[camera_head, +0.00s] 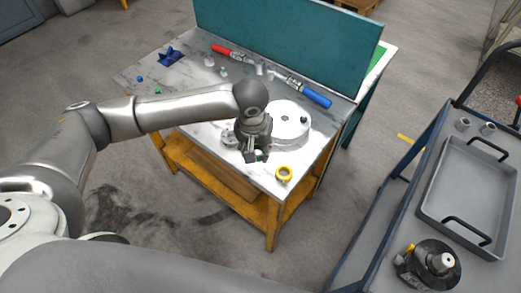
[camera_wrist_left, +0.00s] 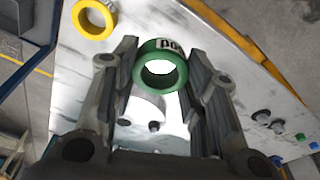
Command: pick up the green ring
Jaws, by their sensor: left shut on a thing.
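The green ring (camera_wrist_left: 161,66) with a white printed label sits between the two fingers of my left gripper (camera_wrist_left: 160,75) in the left wrist view. The fingers are shut on its sides. In the head view my left gripper (camera_head: 254,154) is low over the table's front part, and only a small dark green bit of the ring (camera_head: 262,156) shows beside the fingers. I cannot tell whether the ring touches the table. My right gripper is not in view.
A yellow ring (camera_head: 284,174) lies near the table's front corner. A white round plate (camera_head: 290,120) stands behind the gripper. Red and blue handled tools (camera_head: 318,96) lie along the teal back panel (camera_head: 285,45). A cart with a grey tray (camera_head: 428,207) stands at right.

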